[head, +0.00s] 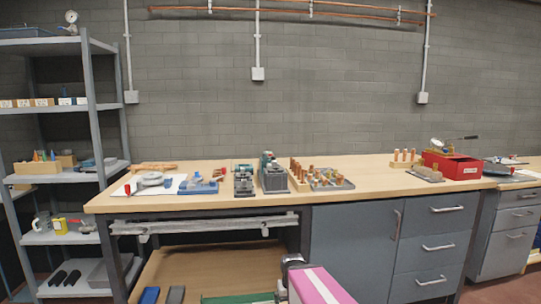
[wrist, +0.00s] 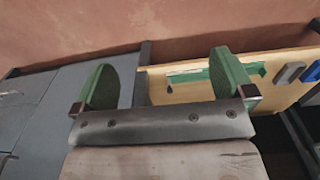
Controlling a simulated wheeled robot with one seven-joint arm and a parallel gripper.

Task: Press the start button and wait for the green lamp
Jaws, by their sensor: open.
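I cannot make out a start button or a green lamp in either view. Two dark machines stand side by side on the workbench in the head view: a smaller one (head: 244,183) and a larger grey one with a green top (head: 272,176). Whether either carries the button or lamp is too small to tell. My gripper (wrist: 163,62) shows in the wrist view with its two green-padded fingers wide apart and nothing between them. It is low in front of the bench, well apart from the machines.
The wooden workbench (head: 372,172) runs along the wall. On it are a blue fixture (head: 198,186), copper fittings in a wooden block (head: 299,176), a grey tray (head: 332,183) and a red box (head: 453,166). A grey shelf rack (head: 92,110) stands left. Drawers (head: 437,246) fill the right.

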